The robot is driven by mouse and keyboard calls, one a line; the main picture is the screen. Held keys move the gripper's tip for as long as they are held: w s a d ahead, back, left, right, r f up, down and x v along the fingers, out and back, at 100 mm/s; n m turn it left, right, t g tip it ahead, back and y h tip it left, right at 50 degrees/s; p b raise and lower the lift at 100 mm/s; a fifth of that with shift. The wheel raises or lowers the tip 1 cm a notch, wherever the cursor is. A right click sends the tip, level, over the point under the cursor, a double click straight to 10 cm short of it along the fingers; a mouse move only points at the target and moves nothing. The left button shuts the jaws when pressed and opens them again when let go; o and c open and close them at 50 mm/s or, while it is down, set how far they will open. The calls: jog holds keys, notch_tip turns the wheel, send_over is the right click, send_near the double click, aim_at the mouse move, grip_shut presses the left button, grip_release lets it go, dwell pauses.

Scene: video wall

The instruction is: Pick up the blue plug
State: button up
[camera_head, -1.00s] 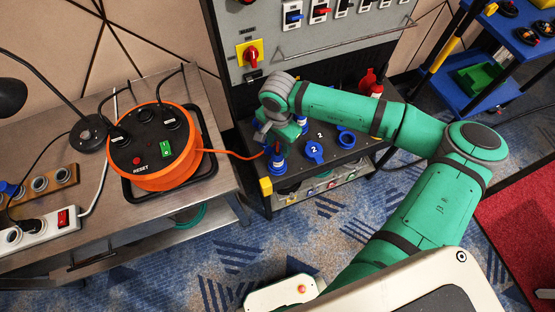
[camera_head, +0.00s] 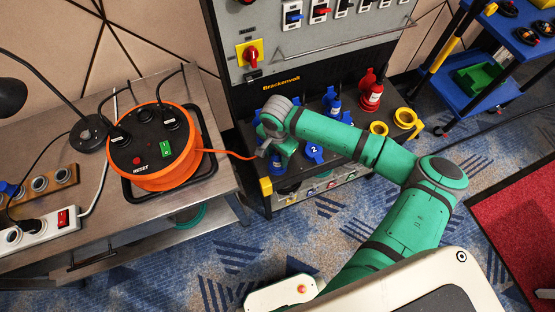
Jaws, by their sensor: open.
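Several blue plugs and sockets stand on the black ledge of the panel unit. One blue plug (camera_head: 277,166) is at the ledge's front left, partly hidden by my gripper. A blue piece marked 2 (camera_head: 314,152) lies right of it, and another blue plug (camera_head: 333,106) stands farther back. My gripper (camera_head: 269,153) is open, just above and beside the front-left blue plug. Whether the fingers touch it or lie around it cannot be told.
An orange cable reel (camera_head: 150,172) sits on the metal bench at left, its cable running to the ledge near my gripper. A blue cart (camera_head: 482,50) stands at right.

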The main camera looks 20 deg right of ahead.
jog(key=shift+c, duration=0.6)
jog(key=c, duration=0.8)
jog(key=shift+r, duration=0.15)
